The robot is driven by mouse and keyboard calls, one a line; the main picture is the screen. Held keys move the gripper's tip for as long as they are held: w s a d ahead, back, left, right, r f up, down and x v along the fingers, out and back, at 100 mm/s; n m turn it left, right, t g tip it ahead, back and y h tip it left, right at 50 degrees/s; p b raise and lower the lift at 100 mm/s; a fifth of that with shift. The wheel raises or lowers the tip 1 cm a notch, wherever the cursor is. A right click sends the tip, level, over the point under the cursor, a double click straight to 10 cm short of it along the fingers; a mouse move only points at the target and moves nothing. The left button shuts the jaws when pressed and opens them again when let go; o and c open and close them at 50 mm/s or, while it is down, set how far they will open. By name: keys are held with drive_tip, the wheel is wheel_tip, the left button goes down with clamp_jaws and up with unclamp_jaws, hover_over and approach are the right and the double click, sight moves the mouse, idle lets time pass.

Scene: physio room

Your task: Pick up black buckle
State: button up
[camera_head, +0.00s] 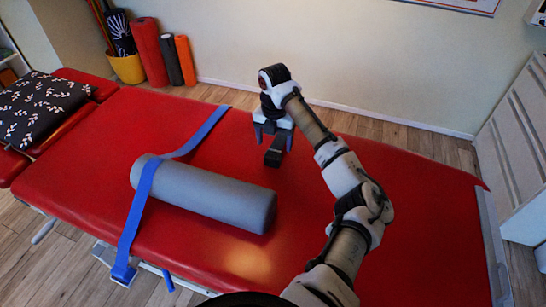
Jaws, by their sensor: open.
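The black buckle (275,151) is a small dark block lying on the red table, right of the blue strap and behind the grey roller's right end. The fingers are apart, so the gripper is open. I cannot tell whether the fingertips reach down to the table or touch the buckle.
A grey roller (215,197) lies on the red treatment table (330,250). A blue strap (138,210) crosses over the roller and hangs over the front edge. A patterned black cushion (40,108) lies at the left. The table's right part is clear apart from my arm.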

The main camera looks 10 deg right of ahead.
sight(273, 154)
drive_tip(key=f+p, duration=0.1)
drive_tip(key=f, duration=0.2)
drive_tip(key=f+p, duration=0.1)
drive_tip(key=f, duration=0.2)
drive_tip(key=shift+s+a+f, duration=0.1)
drive_tip(key=shift+a+f, duration=0.1)
drive_tip(key=shift+c, duration=0.3)
drive_tip(key=c, duration=0.9)
drive_tip(key=shift+c, duration=0.8)
drive_tip(key=shift+r, duration=0.15)
